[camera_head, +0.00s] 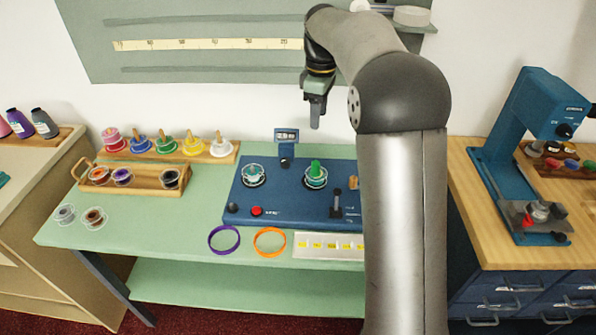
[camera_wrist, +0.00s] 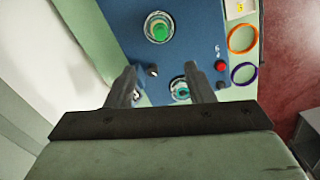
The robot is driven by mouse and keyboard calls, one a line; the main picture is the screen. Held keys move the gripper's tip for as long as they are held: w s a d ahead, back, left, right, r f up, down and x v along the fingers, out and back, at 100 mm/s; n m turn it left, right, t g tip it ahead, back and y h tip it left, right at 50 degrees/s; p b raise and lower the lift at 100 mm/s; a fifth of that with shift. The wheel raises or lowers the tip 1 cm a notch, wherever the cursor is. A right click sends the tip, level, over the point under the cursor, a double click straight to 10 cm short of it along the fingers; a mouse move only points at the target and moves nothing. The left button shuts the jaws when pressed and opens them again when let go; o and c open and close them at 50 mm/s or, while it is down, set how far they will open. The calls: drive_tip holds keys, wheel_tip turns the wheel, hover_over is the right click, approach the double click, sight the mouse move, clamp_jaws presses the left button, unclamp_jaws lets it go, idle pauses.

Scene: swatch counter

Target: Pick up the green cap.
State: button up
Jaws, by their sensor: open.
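The green cap (camera_head: 315,167) stands upright on a round clear-rimmed holder at the right of the blue device (camera_head: 275,207) on the counter. It also shows in the wrist view (camera_wrist: 160,32), at the top middle, ahead of my fingers. My gripper (camera_head: 317,121) hangs above the back of the device, apart from the cap. In the wrist view my gripper (camera_wrist: 165,75) has its two fingers spread with nothing between them. A second round holder with a teal-and-white centre (camera_head: 253,173) sits left of the cap.
A small display (camera_head: 286,136) stands up behind the device. A black knob lever (camera_head: 337,202) and red button (camera_head: 257,211) are on its front. Purple (camera_head: 224,239) and orange (camera_head: 269,241) rings lie in front. A wooden rack (camera_head: 175,152) with colored spools stands at left.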

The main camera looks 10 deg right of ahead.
hover_over(316, 163)
wheel_tip(316, 163, down, 12)
drive_tip(key=shift+r, duration=0.25)
drive_tip(key=shift+f+p, duration=0.75)
drive_tip(key=shift+f, duration=1.9)
clamp_jaws()
